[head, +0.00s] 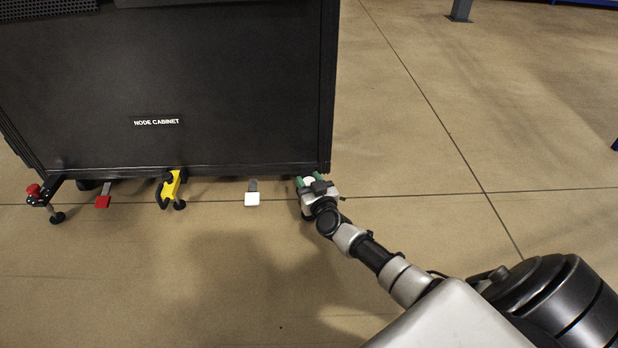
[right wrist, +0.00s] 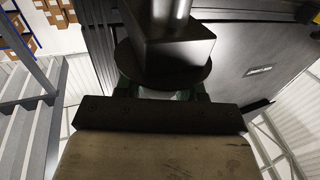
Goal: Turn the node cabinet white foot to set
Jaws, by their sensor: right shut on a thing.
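The black node cabinet (head: 160,85) stands upright with its label on the front face. My right gripper (head: 313,183) is at the cabinet's lower right front corner. Its green fingertips are shut on a small white part, the white foot (head: 309,181), mostly hidden by the gripper. In the right wrist view, the green fingers (right wrist: 160,92) sit on both sides of a pale part, just below a dark round disc (right wrist: 163,70) and a dark bracket. The foot's lower end cannot be made out. My left gripper is not in view.
Along the cabinet's lower front edge are a red-knobbed foot (head: 35,190), a red tab (head: 103,201), a yellow foot bracket (head: 171,185) and a white tab (head: 252,199) left of my gripper. The concrete floor (head: 480,120) to the right is clear.

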